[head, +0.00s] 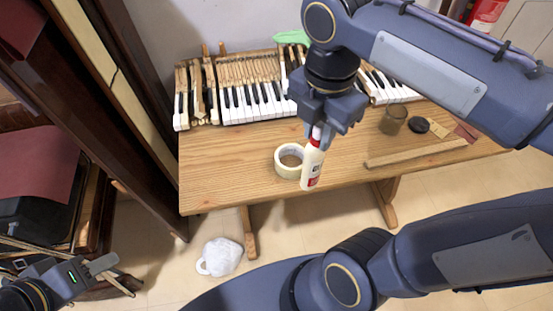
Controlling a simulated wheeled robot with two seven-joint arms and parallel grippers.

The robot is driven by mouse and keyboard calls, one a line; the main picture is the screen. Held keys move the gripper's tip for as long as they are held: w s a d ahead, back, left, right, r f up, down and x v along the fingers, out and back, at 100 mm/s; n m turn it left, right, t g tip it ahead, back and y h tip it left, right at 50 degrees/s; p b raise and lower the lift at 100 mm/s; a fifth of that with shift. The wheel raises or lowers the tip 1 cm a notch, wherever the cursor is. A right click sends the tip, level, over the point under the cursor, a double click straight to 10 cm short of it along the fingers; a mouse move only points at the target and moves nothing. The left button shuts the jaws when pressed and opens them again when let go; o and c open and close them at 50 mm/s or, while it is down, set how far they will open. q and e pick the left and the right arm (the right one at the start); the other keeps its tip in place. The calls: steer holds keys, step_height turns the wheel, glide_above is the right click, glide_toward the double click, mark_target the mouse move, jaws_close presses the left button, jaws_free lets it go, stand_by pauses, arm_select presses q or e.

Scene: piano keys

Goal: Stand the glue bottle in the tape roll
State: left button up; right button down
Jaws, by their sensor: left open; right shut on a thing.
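The glue bottle (312,166) is white with red parts. My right gripper (318,128) is shut on its top end and holds it roughly upright, slightly tilted. The cream tape roll (289,161) lies flat on the wooden table, just left of the bottle, with its hole facing up. The bottle's lower end shows beside the roll's right edge, partly covering it. I cannot tell how high the bottle is above the table. My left gripper (104,264) is open and empty at the lower left, away from the table.
Piano keys (253,102) stand along the back of the wooden table (225,172). A glass jar (393,120), a black lid (418,125) and a wooden strip (415,153) lie to the right. The table's left front is clear.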

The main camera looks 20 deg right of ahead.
steer(key=w+d+f, duration=0.3)
steer(key=w+f, duration=1)
steer(key=shift+w, duration=0.2)
steer(key=shift+f, duration=0.2)
steer(key=c, duration=1.2)
jaws_free()
steer(key=shift+r, duration=0.1)
steer(key=shift+c, duration=0.2)
